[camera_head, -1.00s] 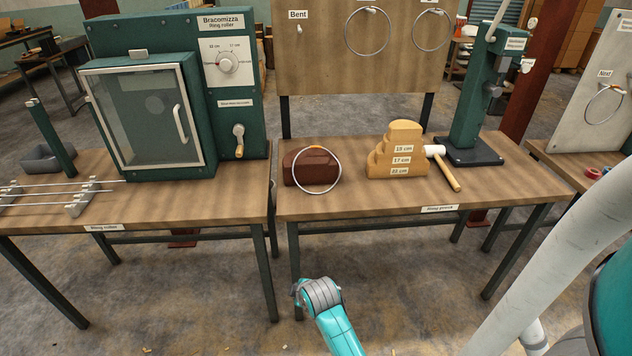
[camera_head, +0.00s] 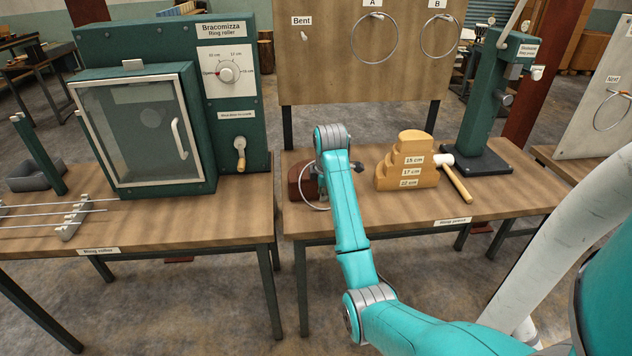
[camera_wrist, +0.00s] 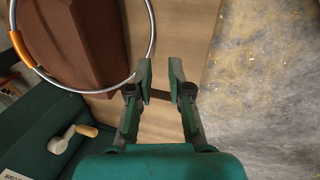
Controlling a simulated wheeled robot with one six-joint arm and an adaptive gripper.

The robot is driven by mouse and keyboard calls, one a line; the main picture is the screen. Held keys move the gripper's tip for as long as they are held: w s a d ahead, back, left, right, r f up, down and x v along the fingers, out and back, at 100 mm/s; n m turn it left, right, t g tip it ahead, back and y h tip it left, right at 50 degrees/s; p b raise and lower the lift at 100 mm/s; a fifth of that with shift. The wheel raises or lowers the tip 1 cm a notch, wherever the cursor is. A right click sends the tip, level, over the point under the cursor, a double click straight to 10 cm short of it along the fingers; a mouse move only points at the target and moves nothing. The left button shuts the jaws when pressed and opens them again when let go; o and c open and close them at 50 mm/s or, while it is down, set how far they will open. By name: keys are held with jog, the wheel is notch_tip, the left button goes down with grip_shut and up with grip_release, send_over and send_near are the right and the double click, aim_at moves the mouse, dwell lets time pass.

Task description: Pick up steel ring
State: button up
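A thin steel ring (camera_wrist: 75,91) with an orange patch (camera_wrist: 17,48) on its rim is by a red-brown block (camera_wrist: 80,40) in the wrist view. In the head view my arm hides most of the ring (camera_head: 306,204) and part of the block (camera_head: 296,178) on the table. My gripper (camera_wrist: 160,70) is open and empty. Its fingers straddle a gap to the right of the ring, with the left fingertip close to the rim; I cannot tell whether they touch. My fingers are hidden in the head view.
A ring roller (camera_head: 150,120) stands left. Rings hang on the board (camera_head: 330,80) behind, labelled A and B.

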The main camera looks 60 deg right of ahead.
aim_at(322, 208)
jog(key=shift+w+d+r+x, duration=0.1)
jog(key=shift+d+x, duration=0.15)
jog(key=shift+x, duration=1.4)
jog(key=shift+w+d+r+x, duration=0.1)
jog(key=shift+d+x, duration=0.15)
jog(key=shift+x, duration=1.35)
jog(key=shift+w+d+x, duration=0.1)
jog(key=shift+d+x, duration=0.1)
jog(key=shift+x, duration=1.45)
grip_shut()
